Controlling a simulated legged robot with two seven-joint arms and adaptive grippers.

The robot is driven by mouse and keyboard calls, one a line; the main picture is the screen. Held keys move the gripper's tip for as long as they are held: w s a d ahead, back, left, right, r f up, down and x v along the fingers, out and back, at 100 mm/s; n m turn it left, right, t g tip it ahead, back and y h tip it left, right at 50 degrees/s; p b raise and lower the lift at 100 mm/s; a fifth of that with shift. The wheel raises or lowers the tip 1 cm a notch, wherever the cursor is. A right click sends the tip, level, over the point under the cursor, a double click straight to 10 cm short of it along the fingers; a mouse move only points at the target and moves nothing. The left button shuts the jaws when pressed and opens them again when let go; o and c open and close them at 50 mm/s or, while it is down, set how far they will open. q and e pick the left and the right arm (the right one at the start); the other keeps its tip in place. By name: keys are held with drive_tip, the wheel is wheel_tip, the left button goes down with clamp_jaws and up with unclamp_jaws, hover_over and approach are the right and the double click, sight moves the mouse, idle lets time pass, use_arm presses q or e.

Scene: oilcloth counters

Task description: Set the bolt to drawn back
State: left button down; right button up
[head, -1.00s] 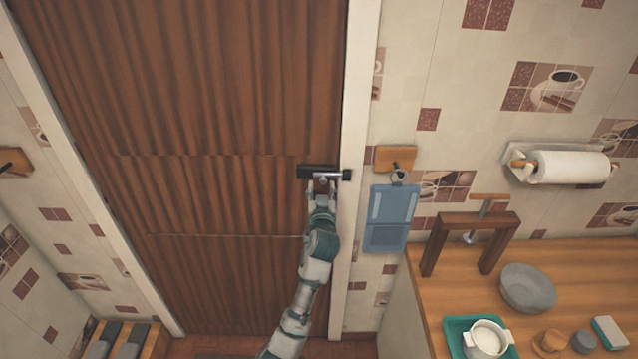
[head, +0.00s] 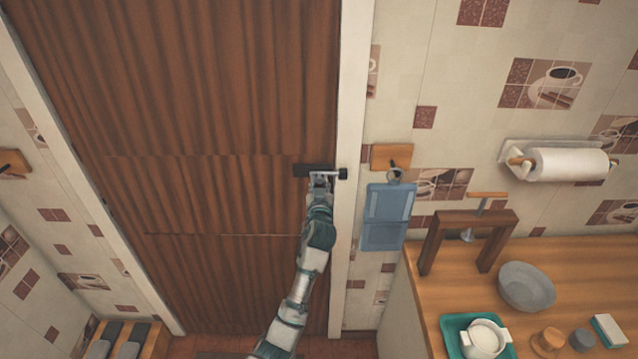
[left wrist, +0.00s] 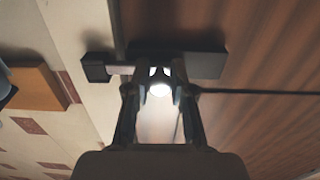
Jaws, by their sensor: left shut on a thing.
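The bolt (head: 304,170) has a dark body on the brown wooden door and a pale metal rod. The rod spans from the body to the dark keeper (head: 343,173) on the white door frame. In the left wrist view the bolt body (left wrist: 205,65) is to the right and the keeper (left wrist: 94,67) to the left, with the rod between them. My left gripper (head: 320,179) is at the bolt, shut on its round bright knob (left wrist: 159,89), which shows between the fingers in the left wrist view. The fingers hide part of the rod. My right gripper is not in view.
A blue board (head: 388,215) hangs from a wooden hook block right of the door frame. The counter (head: 450,280) at the right holds a wooden stand, a grey bowl (head: 527,287) and a teal tray with a white pot. The door front left of my arm is clear.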

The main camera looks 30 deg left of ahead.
sight(303, 173)
use_arm(q)
drive_tip(key=s+a, duration=0.1)
drive_tip(key=a, duration=0.1)
drive_tip(key=s+a+p, duration=0.1)
drive_tip(key=shift+s+a+r, duration=0.15)
drive_tip(key=shift+s+a, duration=0.25)
drive_tip(key=shift+a, duration=0.15)
drive_tip(key=c, duration=1.1)
unclamp_jaws()
drive_tip(key=shift+s+r, duration=0.1)
drive_tip(key=shift+o, duration=0.6)
drive_tip(key=shift+s+d+r, duration=0.15)
drive_tip(key=shift+s+d, duration=0.1)
drive_tip(key=shift+s+r, duration=0.1)
drive_tip(key=shift+s, duration=0.05)
drive_tip(key=shift+f, duration=0.2)
drive_tip(key=shift+d+f, duration=0.1)
drive_tip(key=v, duration=1.2)
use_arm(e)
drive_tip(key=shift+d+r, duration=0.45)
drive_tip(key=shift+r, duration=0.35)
use_arm(q)
drive_tip(key=shift+a, duration=0.25)
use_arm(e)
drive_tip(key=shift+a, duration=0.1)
